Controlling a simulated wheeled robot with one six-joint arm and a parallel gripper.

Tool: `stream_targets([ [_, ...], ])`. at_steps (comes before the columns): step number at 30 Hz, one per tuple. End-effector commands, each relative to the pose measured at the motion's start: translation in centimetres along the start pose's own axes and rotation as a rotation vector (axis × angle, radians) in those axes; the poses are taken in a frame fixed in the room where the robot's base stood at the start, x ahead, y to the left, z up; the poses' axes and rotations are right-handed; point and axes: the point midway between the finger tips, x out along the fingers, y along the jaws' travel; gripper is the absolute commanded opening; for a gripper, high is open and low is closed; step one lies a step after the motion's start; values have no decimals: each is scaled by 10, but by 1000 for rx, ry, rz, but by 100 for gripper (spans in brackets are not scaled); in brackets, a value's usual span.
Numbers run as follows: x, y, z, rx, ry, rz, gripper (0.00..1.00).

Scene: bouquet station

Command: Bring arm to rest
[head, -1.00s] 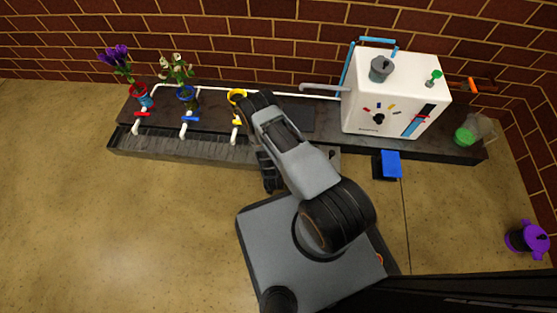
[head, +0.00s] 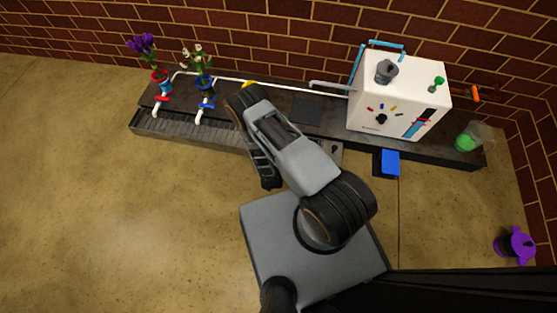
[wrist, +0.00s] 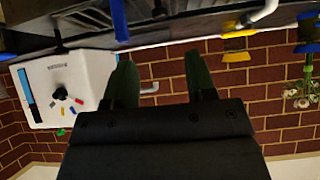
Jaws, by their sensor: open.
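My gripper (wrist: 162,78) shows in the wrist view as two dark green fingers, spread apart with nothing between them. In the head view my arm is folded above my base, leaning toward the bench, and the fingertips cannot be made out. The wrist view looks at the bench side upside down, with the white machine (wrist: 70,88) left of the fingers and a yellow vase (wrist: 238,48) to the upper right. No object touches the fingers.
A purple watering can (head: 516,246) stands at right. The floor at left is clear.

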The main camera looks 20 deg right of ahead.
Motion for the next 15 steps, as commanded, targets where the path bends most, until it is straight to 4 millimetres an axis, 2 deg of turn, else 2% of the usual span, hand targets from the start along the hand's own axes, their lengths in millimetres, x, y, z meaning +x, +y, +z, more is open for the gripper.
stream_targets([
  [11, 0, -1, 0, -1, 0, -2, 51],
  [14, -5, -7, -10, 4, -9, -9, 51],
  [15, -9, -12, -20, 10, -16, -16, 51],
])
